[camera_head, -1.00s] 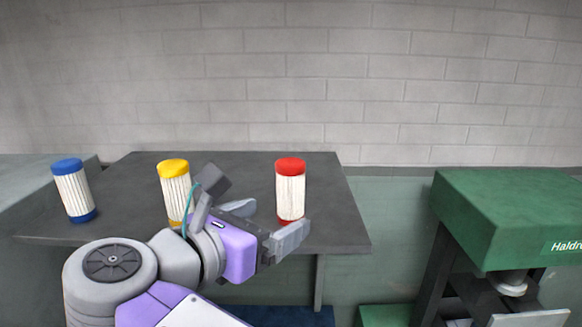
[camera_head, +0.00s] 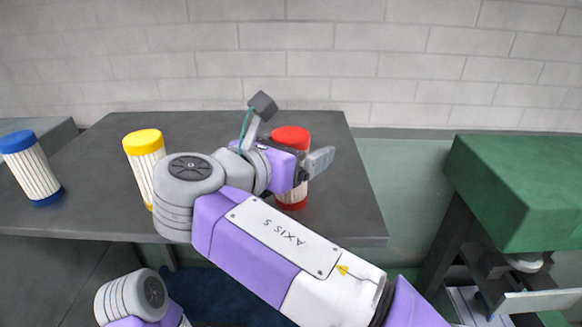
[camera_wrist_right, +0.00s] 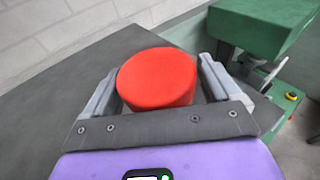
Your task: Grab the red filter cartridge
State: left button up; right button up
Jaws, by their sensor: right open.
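The red filter cartridge (camera_head: 291,137) stands upright on the dark grey table, with a red cap and a red base. My right gripper (camera_head: 305,165) is at the cartridge and hides much of its pale pleated body in the head view. In the right wrist view the red cap (camera_wrist_right: 158,78) sits between the two grey fingers of my open right gripper (camera_wrist_right: 157,88), one on each side. I cannot tell whether either finger touches it. My left gripper is not in view.
A yellow-capped cartridge (camera_head: 143,142) stands to the left on the table (camera_head: 230,122), partly behind my right arm. A blue-capped cartridge (camera_head: 30,170) stands farther left. A green-topped machine (camera_head: 515,185) stands at the right, across a gap from the table.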

jog(key=shift+s+d, duration=0.1)
jog(key=shift+s, duration=0.05)
jog(key=shift+c, duration=0.2)
jog(key=c, duration=1.1)
jog(key=shift+r, duration=0.2)
notch_tip(320, 180, up, 7)
jog(key=shift+r, duration=0.15)
jog(key=shift+w+r, duration=0.2)
jog(key=shift+r, duration=0.55)
jog(key=shift+s+r, duration=0.1)
jog(key=shift+r, duration=0.3)
